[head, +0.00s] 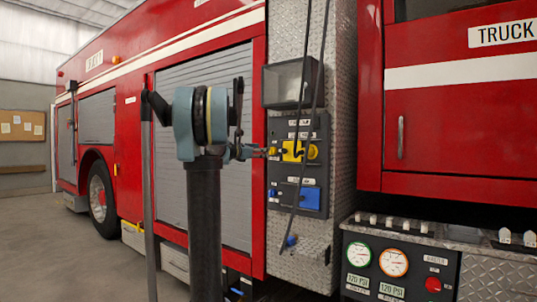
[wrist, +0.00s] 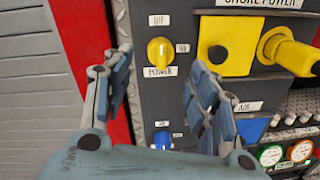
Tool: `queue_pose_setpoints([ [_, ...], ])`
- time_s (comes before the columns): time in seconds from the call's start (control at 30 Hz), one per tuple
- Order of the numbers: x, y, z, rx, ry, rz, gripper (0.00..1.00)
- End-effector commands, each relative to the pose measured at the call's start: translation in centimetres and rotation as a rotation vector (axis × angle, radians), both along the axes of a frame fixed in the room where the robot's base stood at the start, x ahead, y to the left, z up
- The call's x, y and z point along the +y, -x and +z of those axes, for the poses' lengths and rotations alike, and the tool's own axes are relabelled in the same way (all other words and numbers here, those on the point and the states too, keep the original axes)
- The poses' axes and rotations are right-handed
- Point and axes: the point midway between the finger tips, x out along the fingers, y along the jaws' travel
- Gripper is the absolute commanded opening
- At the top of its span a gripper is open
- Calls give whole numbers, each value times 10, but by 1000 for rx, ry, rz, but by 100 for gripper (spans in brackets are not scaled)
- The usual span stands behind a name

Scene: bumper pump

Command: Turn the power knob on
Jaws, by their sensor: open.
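The yellow power knob (wrist: 160,52) is on the dark panel in the wrist view, above a label reading POWER. A small label sits above it and another to its right. The knob seems to point roughly upright, but its exact setting is hard to tell. My gripper (wrist: 161,62) is open, with one finger on each side of the knob in the picture. I see no clear contact, and the gap in depth cannot be told. In the head view my gripper (head: 263,152) is small and close to the panel's left edge, by the yellow knob (head: 272,152).
A yellow shore power block (wrist: 226,50) with a plug is right of the knob. A blue knob (wrist: 163,140) and a blue block (wrist: 252,128) are below. Dark cables (head: 304,130) hang before the panel (head: 316,170). Gauges (head: 393,262) are at lower right.

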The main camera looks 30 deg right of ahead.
Motion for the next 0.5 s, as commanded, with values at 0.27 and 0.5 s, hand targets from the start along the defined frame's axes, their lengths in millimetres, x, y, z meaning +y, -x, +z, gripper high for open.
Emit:
queue_pose_setpoints([
  [0.27, -46, -15, 0, -1, -1, -2, 53],
  [0.5, -69, -24, 0, -1, -1, -1, 53],
])
